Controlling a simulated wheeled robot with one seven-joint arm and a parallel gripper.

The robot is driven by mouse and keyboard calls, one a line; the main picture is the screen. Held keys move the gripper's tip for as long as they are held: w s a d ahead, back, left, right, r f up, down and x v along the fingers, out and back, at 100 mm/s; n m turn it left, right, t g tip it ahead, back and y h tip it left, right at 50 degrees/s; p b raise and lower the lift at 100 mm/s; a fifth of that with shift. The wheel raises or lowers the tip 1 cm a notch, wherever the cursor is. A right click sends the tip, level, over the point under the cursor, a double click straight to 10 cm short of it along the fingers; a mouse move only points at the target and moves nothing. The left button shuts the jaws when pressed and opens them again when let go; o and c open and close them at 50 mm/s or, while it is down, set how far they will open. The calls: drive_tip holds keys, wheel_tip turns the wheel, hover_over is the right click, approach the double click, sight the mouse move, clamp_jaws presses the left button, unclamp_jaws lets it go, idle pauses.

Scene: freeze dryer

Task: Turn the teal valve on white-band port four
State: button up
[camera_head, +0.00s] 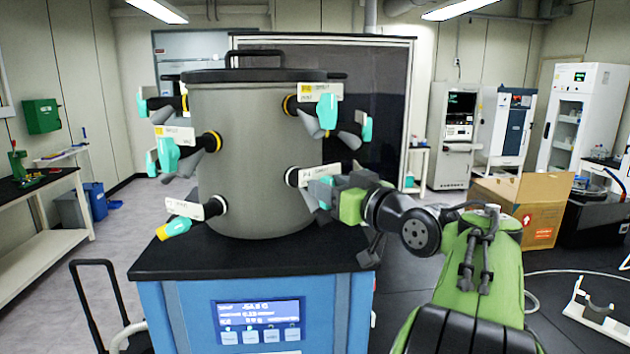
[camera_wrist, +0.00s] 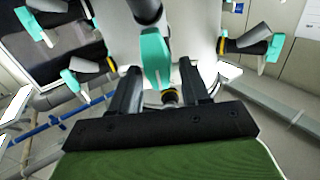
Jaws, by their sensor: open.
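The grey drum (camera_head: 255,150) stands on a black-topped blue base and carries several ports with teal valves and white tags. The lower right port (camera_head: 292,177) has a white band and a tag (camera_head: 320,173) that seems to read P4. My gripper (camera_head: 325,192) is at this port and hides most of its valve in the head view. In the wrist view a teal valve handle (camera_wrist: 155,58) stands between the two fingers of my open gripper (camera_wrist: 160,72). Whether the fingers touch it I cannot tell.
Other valves sit close by: one at the upper right (camera_head: 367,128), others at the left (camera_head: 168,155) and lower left (camera_head: 174,229). A display panel (camera_head: 260,320) is on the base front. A cardboard box (camera_head: 525,205) stands at the right.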

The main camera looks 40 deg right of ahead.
drive_tip(key=shift+s+r, duration=0.1)
drive_tip(key=shift+s, duration=0.3)
drive_tip(key=shift+c, duration=0.5)
drive_tip(key=shift+w, duration=0.15)
clamp_jaws()
drive_tip(key=shift+n+b, duration=0.3)
drive_tip(key=shift+b, duration=0.15)
drive_tip(key=shift+a+f+n+b, duration=0.15)
drive_tip(key=shift+a+n+b, duration=0.05)
drive_tip(key=shift+n+b, duration=1.5)
drive_tip(key=shift+a+f+n+b, duration=0.25)
drive_tip(key=shift+n+b, duration=1)
drive_tip(key=shift+n, duration=0.8)
drive_tip(key=shift+a+f+n+b, duration=0.1)
drive_tip(key=shift+a+n+b, duration=0.1)
drive_tip(key=shift+n+b, duration=1.5)
drive_tip(key=shift+n, duration=0.35)
